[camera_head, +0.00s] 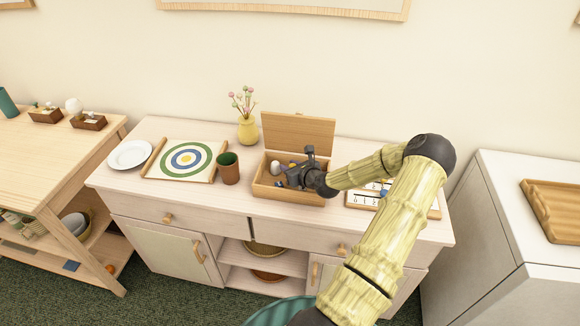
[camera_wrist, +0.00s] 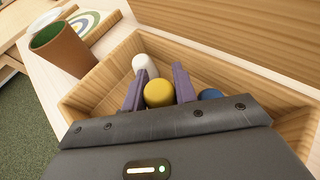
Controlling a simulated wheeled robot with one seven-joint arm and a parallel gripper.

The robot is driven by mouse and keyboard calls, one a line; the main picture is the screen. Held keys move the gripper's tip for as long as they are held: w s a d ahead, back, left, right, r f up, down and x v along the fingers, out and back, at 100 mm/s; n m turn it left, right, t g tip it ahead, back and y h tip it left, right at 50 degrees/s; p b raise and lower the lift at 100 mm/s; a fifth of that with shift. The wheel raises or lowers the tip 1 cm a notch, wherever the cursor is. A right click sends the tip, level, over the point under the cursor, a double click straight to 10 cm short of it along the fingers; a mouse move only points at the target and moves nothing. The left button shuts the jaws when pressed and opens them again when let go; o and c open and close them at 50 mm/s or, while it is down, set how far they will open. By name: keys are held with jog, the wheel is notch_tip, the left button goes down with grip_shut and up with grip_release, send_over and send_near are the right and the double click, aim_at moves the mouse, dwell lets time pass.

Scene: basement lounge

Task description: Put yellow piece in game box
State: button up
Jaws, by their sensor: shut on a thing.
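The game box (camera_head: 283,194) is an open wooden box with its lid (camera_head: 298,132) raised at the back, on the cabinet top. My gripper (camera_head: 290,172) reaches down into it from the right. In the wrist view my gripper (camera_wrist: 158,92) has its purple fingers on either side of the round yellow piece (camera_wrist: 158,93), shut on it. The yellow piece is inside the box walls (camera_wrist: 100,84); whether it touches the box floor I cannot tell. A white piece (camera_wrist: 145,64) lies behind it, and a blue piece (camera_wrist: 210,94) is partly hidden to the right.
A brown and green cup (camera_head: 228,168) stands just left of the box. A target board (camera_head: 187,160), a white plate (camera_head: 130,154) and a yellow vase (camera_head: 248,130) with flowers are further left and behind. A numbered board (camera_head: 366,200) lies right of the box, partly behind my arm.

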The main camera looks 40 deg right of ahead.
jog(key=shift+f, duration=0.45)
jog(key=o, duration=0.9)
jog(key=shift+o, duration=0.2)
jog(key=shift+r, duration=0.1)
jog(key=shift+r, duration=0.25)
jog(key=v, duration=1.2)
jog(key=shift+r, duration=0.3)
